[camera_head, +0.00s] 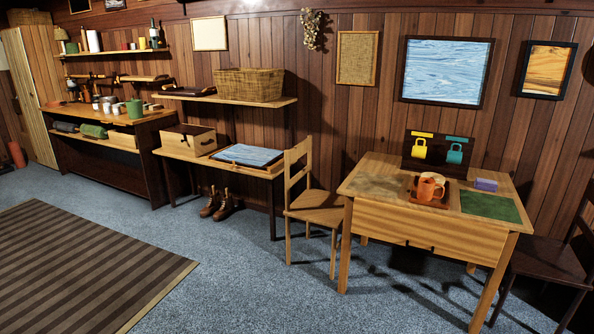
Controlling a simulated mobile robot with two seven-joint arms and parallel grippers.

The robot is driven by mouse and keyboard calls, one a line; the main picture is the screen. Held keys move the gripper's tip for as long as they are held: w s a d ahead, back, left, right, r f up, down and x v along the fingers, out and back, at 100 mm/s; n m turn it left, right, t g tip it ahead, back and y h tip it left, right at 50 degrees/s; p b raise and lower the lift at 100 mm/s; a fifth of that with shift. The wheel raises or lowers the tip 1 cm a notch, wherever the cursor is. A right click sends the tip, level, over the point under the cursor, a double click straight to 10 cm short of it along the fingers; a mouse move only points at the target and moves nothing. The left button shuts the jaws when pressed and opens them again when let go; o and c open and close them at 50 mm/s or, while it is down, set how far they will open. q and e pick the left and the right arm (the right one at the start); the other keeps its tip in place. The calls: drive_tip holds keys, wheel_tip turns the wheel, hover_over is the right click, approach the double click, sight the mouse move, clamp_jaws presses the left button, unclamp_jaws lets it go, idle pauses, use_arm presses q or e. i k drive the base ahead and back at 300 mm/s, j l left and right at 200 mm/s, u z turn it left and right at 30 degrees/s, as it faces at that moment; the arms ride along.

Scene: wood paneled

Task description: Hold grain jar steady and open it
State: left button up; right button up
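I cannot pick out a grain jar for certain. Several small pale containers (108,104) and a green cup-like container (134,109) stand on the wooden workbench at the far left, too small to tell whether any is a lidded jar. On the desk at the right, an orange mug (427,188) stands on a small brown tray (412,195). Neither of my grippers is in view.
The wooden desk (437,228) has a chair (312,207) at its left and a dark chair (548,262) at its right. Boots (222,206) sit by the low table. A striped rug (85,270) and open carpet fill the front left.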

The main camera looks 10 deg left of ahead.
sight(97, 106)
drive_tip(key=i+j+u, duration=0.2)
drive_tip(key=j+u, duration=0.2)
drive_tip(key=j, duration=0.15)
drive_tip(key=i+j+u, duration=0.25)
drive_tip(key=j+u, duration=0.2)
drive_tip(key=i+j+u, duration=0.65)
drive_tip(key=u, duration=0.2)
drive_tip(key=i+j+u, duration=0.3)
drive_tip(key=i, duration=0.4)
drive_tip(key=i+u, duration=0.35)
drive_tip(key=i, duration=3.6)
drive_tip(key=i+j+z, duration=0.1)
drive_tip(key=i, duration=1.5)
drive_tip(key=i+z, duration=0.35)
drive_tip(key=i+j+z, duration=0.5)
drive_tip(key=i+z, duration=0.25)
drive_tip(key=i+j+z, duration=0.25)
drive_tip(key=z, duration=0.25)
drive_tip(key=i+j+z, duration=0.15)
drive_tip(key=j+z, duration=0.3)
